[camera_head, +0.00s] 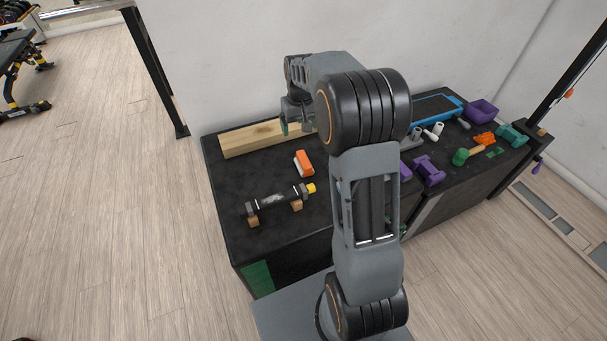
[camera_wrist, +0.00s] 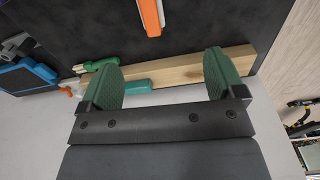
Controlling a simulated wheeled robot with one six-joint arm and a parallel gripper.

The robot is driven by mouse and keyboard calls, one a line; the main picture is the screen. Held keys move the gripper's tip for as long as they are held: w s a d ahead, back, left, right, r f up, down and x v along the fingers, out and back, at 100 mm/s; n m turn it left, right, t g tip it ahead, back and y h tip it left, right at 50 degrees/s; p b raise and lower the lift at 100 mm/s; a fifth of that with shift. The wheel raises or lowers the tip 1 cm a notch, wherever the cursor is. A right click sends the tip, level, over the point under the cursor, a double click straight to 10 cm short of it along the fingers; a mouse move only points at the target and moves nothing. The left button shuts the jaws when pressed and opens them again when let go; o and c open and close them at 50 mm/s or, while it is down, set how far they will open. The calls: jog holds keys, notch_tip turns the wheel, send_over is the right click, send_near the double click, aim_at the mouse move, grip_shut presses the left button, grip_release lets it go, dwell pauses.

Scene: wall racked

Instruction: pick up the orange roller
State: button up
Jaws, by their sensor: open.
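An orange and white elongated object (camera_head: 304,163), perhaps the orange roller, lies on the black bench top, between the wooden plank and a dark bar. Part of it shows at the top edge of the wrist view (camera_wrist: 151,16). I cannot tell its exact shape. My gripper (camera_head: 295,127) is open and empty near the wall, above the plank and apart from the orange object. In the wrist view its two green finger pads (camera_wrist: 163,75) stand wide apart, with the plank seen behind them.
The wooden plank (camera_head: 248,138) lies along the wall. The dark bar (camera_head: 275,201) rests on two wooden blocks at the front. Purple dumbbells (camera_head: 429,171), another orange item (camera_head: 485,139), a blue-edged tray (camera_head: 455,101) and a purple bin (camera_head: 482,110) crowd the right side.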

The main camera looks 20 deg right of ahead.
jog(key=b, duration=0.2)
send_over(304, 159)
notch_tip(304, 159, down, 8)
jog(key=r, duration=0.1)
jog(key=shift+g, duration=0.4)
notch_tip(304, 159, down, 9)
jog(key=shift+w+d+r+b, duration=0.1)
jog(key=shift+r+b, duration=0.05)
jog(key=shift+b, duration=0.5)
jog(key=shift+f+b, duration=0.65)
jog(key=shift+f, duration=2.5)
jog(key=shift+c, duration=0.3)
jog(key=c, duration=1)
jog(key=shift+r, duration=0.15)
